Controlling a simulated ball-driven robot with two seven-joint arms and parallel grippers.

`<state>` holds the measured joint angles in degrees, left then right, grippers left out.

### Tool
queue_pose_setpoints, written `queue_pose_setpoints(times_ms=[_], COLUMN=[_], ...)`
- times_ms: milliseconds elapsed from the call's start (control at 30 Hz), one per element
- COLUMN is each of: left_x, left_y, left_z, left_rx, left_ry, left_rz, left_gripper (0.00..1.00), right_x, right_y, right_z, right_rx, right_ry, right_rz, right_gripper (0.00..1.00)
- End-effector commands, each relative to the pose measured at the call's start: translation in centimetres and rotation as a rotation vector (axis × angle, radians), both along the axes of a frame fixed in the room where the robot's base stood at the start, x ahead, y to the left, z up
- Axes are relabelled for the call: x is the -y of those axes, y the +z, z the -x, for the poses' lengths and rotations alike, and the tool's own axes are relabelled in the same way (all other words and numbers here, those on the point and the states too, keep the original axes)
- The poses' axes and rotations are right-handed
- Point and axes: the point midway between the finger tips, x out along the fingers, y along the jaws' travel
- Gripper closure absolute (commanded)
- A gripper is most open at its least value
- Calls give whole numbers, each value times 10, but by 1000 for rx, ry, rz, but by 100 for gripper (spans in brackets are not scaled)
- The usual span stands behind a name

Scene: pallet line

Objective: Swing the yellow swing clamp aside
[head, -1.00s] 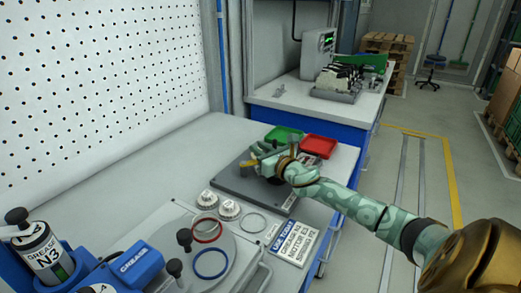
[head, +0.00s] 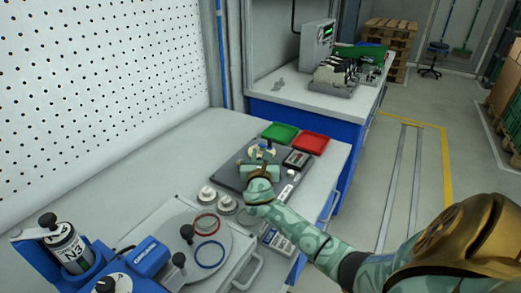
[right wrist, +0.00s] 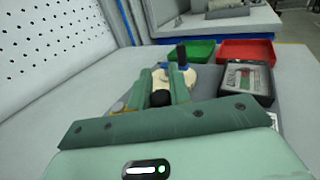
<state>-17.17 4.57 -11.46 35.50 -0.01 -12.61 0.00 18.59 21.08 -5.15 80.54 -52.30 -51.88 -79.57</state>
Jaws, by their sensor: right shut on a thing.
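My right gripper (head: 262,168) is over the dark fixture plate (head: 228,176) on the bench. In the right wrist view its two green fingers (right wrist: 160,92) are closed around a black knob (right wrist: 160,98), which looks like the handle of the yellow swing clamp. The clamp's arm is mostly hidden by the gripper; a small brass-yellow part (right wrist: 117,107) shows left of the fingers. Just beyond the fingertips is a round cream part (right wrist: 182,78) with a blue piece and a dark upright post. My left gripper is out of view.
A green tray (head: 280,132) and a red tray (head: 311,143) stand behind the plate. A dark box with a display (right wrist: 246,82) is to the right of the fingers. White round parts, rings and a grease station lie nearer. The bench left of the plate is clear.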

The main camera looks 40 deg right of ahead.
Motion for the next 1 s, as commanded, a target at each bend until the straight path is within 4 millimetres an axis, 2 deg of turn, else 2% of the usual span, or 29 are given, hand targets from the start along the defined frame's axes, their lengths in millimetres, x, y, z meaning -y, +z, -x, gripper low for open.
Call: queue_pose_setpoints(times_ms=[300,800,833,900,1000], left_x=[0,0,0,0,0], left_y=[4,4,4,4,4], left_z=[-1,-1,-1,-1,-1], left_rx=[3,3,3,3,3], left_ry=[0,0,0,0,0], left_rz=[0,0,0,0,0], left_gripper=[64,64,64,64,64], right_x=[-5,-6,-6,-6,-6], right_y=[0,0,0,0,0], right_z=[4,5,5,5,5], right_rx=[1,1,1,1,1], right_ry=[-111,-129,-129,-128,-128], right_rz=[-1,1,1,1,1], right_gripper=[100,100,75,59,59])
